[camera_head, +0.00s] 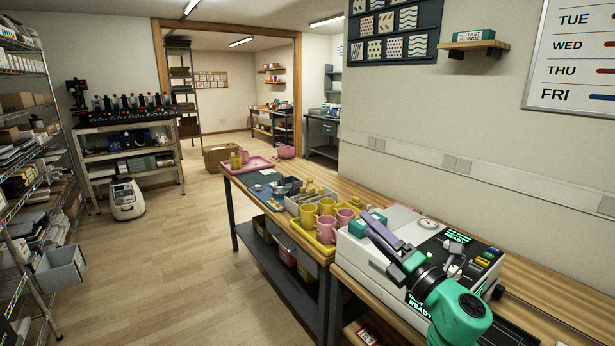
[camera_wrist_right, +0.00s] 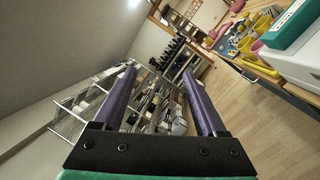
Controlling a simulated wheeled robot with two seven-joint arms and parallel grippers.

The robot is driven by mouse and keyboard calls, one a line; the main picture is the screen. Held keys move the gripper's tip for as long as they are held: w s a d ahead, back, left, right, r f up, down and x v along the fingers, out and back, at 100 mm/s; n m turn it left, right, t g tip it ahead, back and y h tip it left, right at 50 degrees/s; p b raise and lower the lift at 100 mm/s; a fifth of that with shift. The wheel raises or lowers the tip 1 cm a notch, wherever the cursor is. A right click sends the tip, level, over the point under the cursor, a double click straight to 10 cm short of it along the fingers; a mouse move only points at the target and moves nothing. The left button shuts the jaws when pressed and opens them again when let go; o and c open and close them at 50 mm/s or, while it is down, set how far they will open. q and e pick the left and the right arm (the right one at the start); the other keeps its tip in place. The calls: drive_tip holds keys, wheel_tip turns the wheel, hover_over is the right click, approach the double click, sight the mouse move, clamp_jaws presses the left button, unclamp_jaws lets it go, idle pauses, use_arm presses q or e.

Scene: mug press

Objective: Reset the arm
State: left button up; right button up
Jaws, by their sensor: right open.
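My right arm comes in from the lower right in the head view. Its gripper (camera_head: 369,223) has two purple fingers and is held in front of and above the white press (camera_head: 366,262), pointing to the back left. In the right wrist view the two fingers of the gripper (camera_wrist_right: 158,76) stand well apart with nothing between them. The press has lit READY panels, a round dial and coloured buttons; my arm hides part of it. My left gripper does not show.
Yellow and pink mugs (camera_head: 326,221) stand on a yellow tray beside the press. A pink tray (camera_head: 250,166) lies at the table's far end. A wire shelf (camera_head: 40,150) stands at the left. The wooden floor (camera_head: 190,265) between is clear.

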drive_tip(key=s+d+f+m+g+h, duration=0.2)
drive_tip(key=s+d+f+m+h, duration=0.3)
drive_tip(key=f+m, duration=0.45)
drive_tip(key=s+d+f+m+g+h, duration=0.25)
drive_tip(key=d+f+m+h, duration=0.25)
drive_tip(key=f+m+h, duration=0.45)
drive_tip(key=s+f+m+g+y, duration=0.2)
drive_tip(key=s+f+m+g, duration=0.4)
drive_tip(key=s, duration=0.5)
drive_tip(key=s+f+m+g+y, duration=0.2)
drive_tip(key=s+f+m+g, duration=0.15)
drive_tip(key=s+f, duration=0.55)
wheel_tip(320, 180, down, 19)
drive_tip(key=s+n+g, duration=0.1)
drive_tip(key=s, duration=0.2)
drive_tip(key=s+d+f+g, duration=0.1)
drive_tip(key=s+d+f, duration=0.1)
drive_tip(key=s+f, duration=1.4)
drive_tip(key=shift+s+d+f+g, duration=0.2)
drive_tip(key=shift+s+g, duration=0.1)
drive_tip(key=shift+s, duration=0.45)
